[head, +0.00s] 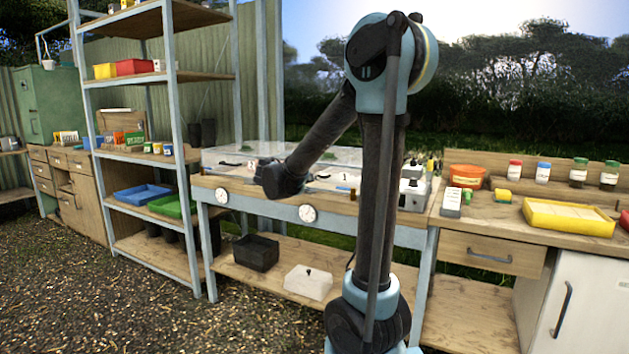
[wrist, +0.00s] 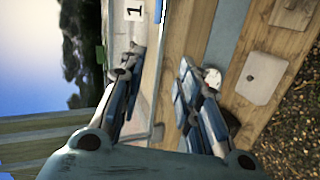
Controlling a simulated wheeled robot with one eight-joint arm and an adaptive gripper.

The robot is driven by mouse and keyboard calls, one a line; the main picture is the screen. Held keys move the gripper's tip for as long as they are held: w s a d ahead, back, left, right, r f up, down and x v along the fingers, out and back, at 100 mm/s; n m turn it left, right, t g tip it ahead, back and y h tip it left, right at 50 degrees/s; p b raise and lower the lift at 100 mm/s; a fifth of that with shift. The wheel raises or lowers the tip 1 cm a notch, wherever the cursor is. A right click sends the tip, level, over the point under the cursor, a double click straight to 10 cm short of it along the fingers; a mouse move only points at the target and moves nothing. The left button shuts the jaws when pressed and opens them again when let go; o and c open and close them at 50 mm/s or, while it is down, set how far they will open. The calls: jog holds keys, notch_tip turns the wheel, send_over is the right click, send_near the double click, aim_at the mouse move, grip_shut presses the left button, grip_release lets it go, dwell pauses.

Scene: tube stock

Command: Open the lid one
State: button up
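The bench has clear, glassy lids on top. Lid one (head: 350,164) is the right-hand section, with a white label "1" (head: 345,178) at its front edge. It appears shut, though my arm hides part of it. The label "1" also shows at the top of the wrist view (wrist: 134,10). A second lid (head: 228,158) with label "2" (head: 251,165) lies to the left. In the wrist view my gripper (wrist: 162,60) is open and empty, its fingers apart over the bench's wooden front edge. In the head view its fingertips are hard to make out.
Two round dials (head: 308,213) are on the bench front. The lower shelf holds a black crate (head: 256,252) and a white lidded box (head: 308,282). A shelf rack (head: 190,150) stands left. A wooden counter (head: 480,225) with a yellow tray (head: 568,218) and jars stands right.

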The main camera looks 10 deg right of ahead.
jog(key=w+a+r+n+t, duration=0.1)
jog(key=w+a+n+t, duration=0.1)
jog(key=w+a, duration=0.3)
jog(key=x, duration=1.6)
jog(key=shift+w+d+r, duration=0.2)
jog(key=shift+d, duration=0.15)
grip_shut()
jog(key=shift+d, duration=0.2)
jog(key=shift+r, duration=0.1)
